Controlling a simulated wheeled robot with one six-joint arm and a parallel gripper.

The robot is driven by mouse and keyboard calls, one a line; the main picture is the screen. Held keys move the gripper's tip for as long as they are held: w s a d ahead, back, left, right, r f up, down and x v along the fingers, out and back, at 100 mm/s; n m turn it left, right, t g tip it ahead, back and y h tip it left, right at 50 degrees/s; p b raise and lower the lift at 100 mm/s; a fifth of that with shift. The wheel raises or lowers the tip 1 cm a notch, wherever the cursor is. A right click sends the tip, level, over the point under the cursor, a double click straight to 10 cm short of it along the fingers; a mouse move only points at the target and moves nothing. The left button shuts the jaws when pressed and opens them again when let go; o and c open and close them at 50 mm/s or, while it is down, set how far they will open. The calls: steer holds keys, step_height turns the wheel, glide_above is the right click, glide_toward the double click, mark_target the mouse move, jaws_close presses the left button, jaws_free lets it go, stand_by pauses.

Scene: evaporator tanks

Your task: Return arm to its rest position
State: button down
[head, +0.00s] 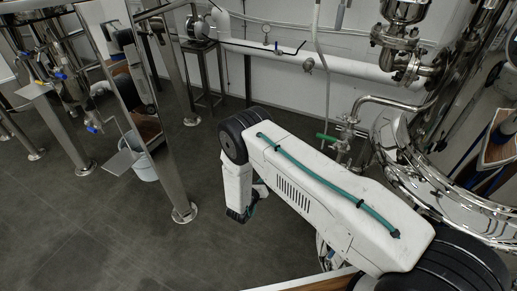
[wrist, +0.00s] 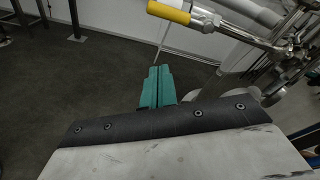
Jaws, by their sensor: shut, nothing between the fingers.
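My gripper shows in the wrist view (wrist: 158,72) as two teal fingers side by side, touching along their length. It is shut with nothing between the fingers. They point out over the floor, clear of any object. In the head view my white arm extends forward from the lower right and bends down at its far end. The gripper there is mostly hidden behind the arm's lower links.
A steel valve with a green handle (head: 327,137) and a shiny tank (head: 402,145) stand close to my arm's right. A steel support leg (head: 165,130) stands to its left. A yellow valve handle (wrist: 168,12) is ahead in the wrist view. The dark floor (head: 110,235) at left is open.

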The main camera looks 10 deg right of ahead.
steer(key=s+a+f+n+g+y, duration=0.4)
steer(key=a+f+n+g+y, duration=0.25)
steer(key=n, duration=0.55)
steer(key=s+a+r+n+g+y, duration=0.2)
steer(key=r+n+y, duration=0.1)
steer(key=r+n, duration=0.55)
steer(key=s+a+r+n+g+y, duration=0.3)
steer(key=r+n, duration=0.2)
steer(key=r, duration=0.6)
steer(key=s+d+r+n+g, duration=0.1)
steer(key=s+d+r+n, duration=0.25)
steer(key=r, duration=0.45)
steer(key=s+d+r+n+g, duration=0.1)
steer(key=s+d+r+n, duration=0.15)
steer(key=s+r, duration=0.4)
steer(key=s+d+r+n+g, duration=0.1)
steer(key=s+d+r+n, duration=0.2)
steer(key=r, duration=0.6)
steer(key=s+d+r+n+t+h, duration=0.1)
steer(key=s+d+r, duration=0.5)
steer(key=s+r, duration=0.3)
steer(key=s+d+r+n+t+h, duration=0.1)
steer(key=s+d+r+n+t, duration=0.1)
steer(key=s+d+r, duration=0.4)
steer(key=s+r, duration=0.3)
steer(key=s, duration=0.2)
steer(key=shift+d+r, duration=0.35)
steer(key=shift+r, duration=0.05)
